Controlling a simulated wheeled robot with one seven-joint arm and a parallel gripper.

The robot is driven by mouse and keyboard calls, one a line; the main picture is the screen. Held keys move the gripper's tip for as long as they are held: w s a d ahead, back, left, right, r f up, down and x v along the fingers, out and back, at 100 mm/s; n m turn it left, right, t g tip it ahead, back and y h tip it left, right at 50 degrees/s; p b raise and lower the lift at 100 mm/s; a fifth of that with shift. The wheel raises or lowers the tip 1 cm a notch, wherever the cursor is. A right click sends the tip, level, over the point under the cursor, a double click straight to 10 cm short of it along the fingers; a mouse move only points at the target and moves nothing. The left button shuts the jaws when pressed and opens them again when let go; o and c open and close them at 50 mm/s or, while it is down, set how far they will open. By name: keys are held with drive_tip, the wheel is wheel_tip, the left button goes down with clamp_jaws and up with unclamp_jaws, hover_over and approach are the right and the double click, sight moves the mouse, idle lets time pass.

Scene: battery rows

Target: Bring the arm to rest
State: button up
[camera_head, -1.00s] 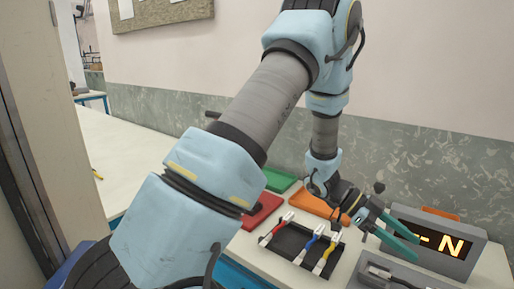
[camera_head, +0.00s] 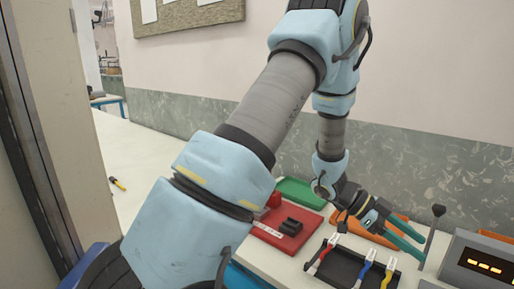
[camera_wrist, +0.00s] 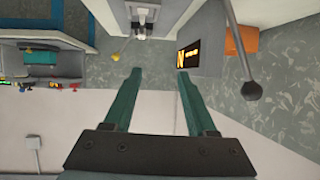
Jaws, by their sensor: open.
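My gripper (camera_head: 408,240) is at the right in the head view, above the back of the table and left of a grey display box (camera_head: 482,266). Its two teal fingers stand apart with nothing between them. In the wrist view the open gripper (camera_wrist: 158,75) also shows empty. The display box (camera_wrist: 205,52) appears there beyond the fingers, with lit yellow characters. My arm reaches across the table with its elbow raised.
A black tray (camera_head: 338,262) holds red, blue and yellow-handled tools. A red tray (camera_head: 268,238) with black blocks, a green tray (camera_head: 300,190) and an orange tray (camera_head: 392,237) lie nearby. A dark-knobbed lever (camera_head: 438,211) stands close to the fingers. The left of the table is mostly clear.

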drive_tip(key=w+a+r+n+t+y, duration=0.2)
drive_tip(key=w+a+n+t, duration=0.45)
drive_tip(key=w+a, duration=0.4)
drive_tip(key=w+a+r+n+t+y, duration=0.25)
drive_tip(key=w+a+n+t, duration=0.4)
drive_tip(key=w+a, duration=0.35)
drive_tip(key=s+a+n+g+y, duration=0.1)
drive_tip(key=s+a+n+y, duration=0.15)
drive_tip(key=a, duration=0.55)
drive_tip(key=s+a+n+y, duration=0.2)
drive_tip(key=a+n+y, duration=0.15)
drive_tip(key=a, duration=0.45)
drive_tip(key=s+a+n+g, duration=0.3)
drive_tip(key=s+a+n, duration=0.1)
drive_tip(key=s, duration=0.5)
drive_tip(key=shift+s+a+n+g, duration=0.3)
drive_tip(key=shift+s+a, duration=0.05)
drive_tip(key=shift+s, duration=0.05)
drive_tip(key=shift+c, duration=0.4)
drive_tip(key=shift+c, duration=0.2)
